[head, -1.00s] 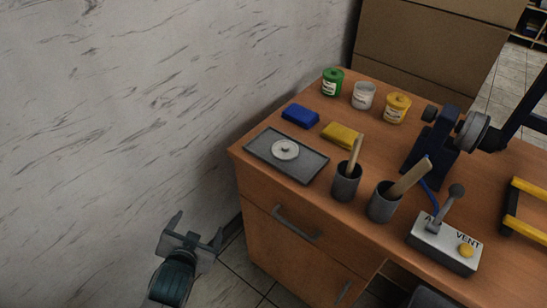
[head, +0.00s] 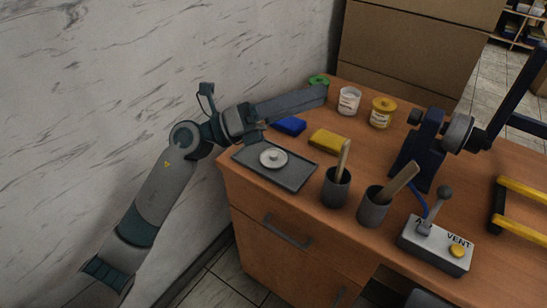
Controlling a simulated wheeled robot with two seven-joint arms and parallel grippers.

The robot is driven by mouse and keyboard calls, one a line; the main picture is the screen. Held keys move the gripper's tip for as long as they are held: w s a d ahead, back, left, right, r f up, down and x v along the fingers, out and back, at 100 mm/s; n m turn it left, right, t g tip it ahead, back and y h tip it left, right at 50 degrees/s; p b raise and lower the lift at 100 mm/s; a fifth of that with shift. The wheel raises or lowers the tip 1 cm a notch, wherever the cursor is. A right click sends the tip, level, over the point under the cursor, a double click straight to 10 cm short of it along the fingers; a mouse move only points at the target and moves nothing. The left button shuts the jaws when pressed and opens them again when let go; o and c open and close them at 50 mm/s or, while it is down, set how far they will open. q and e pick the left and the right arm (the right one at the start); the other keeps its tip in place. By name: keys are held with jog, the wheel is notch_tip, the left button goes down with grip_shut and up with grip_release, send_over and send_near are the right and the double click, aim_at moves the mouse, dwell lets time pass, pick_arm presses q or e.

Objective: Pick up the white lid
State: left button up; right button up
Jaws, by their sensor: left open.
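The white lid (head: 273,158) is a small round disc with a knob. It lies flat on the dark grey tray (head: 304,178) at the near left of the wooden table. My left gripper (head: 318,97) is open, above the back left of the table, beyond the lid and the blue block. It is apart from the lid, and its far finger is hard to make out. The white jar (head: 349,101) stands right of its tip, with no lid seen on it. The green jar (head: 318,80) is mostly hidden behind the gripper. My right gripper is not in view.
A blue block (head: 290,126) and a yellow block (head: 327,141) lie behind the tray. A yellow jar (head: 382,113) stands right of the white jar. Two dark cups (head: 335,188) with wooden sticks and a vent lever box (head: 436,246) are to the right. A wall bounds the left.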

aim_at(263, 161)
pick_arm(q)
notch_tip(263, 161, down, 7)
jog(key=w+m+g+y, duration=0.3)
jog(key=m+y, duration=0.3)
jog(key=y, duration=0.2)
jog(key=w+a+t+y, duration=0.1)
jog(key=w+a+y, duration=0.2)
jog(key=a, duration=0.4)
jog(key=w+a+f+y, duration=0.1)
jog(key=w+a+y, duration=0.3)
jog(key=a+y, duration=0.2)
jog(key=shift+a+f+m+t, duration=0.25)
jog(key=shift+a+m+t, duration=0.05)
jog(key=shift+a+t, duration=0.1)
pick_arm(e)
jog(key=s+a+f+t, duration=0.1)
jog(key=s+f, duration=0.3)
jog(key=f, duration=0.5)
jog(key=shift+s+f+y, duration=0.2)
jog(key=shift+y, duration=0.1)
pick_arm(q)
jog(key=shift+d+f, duration=0.1)
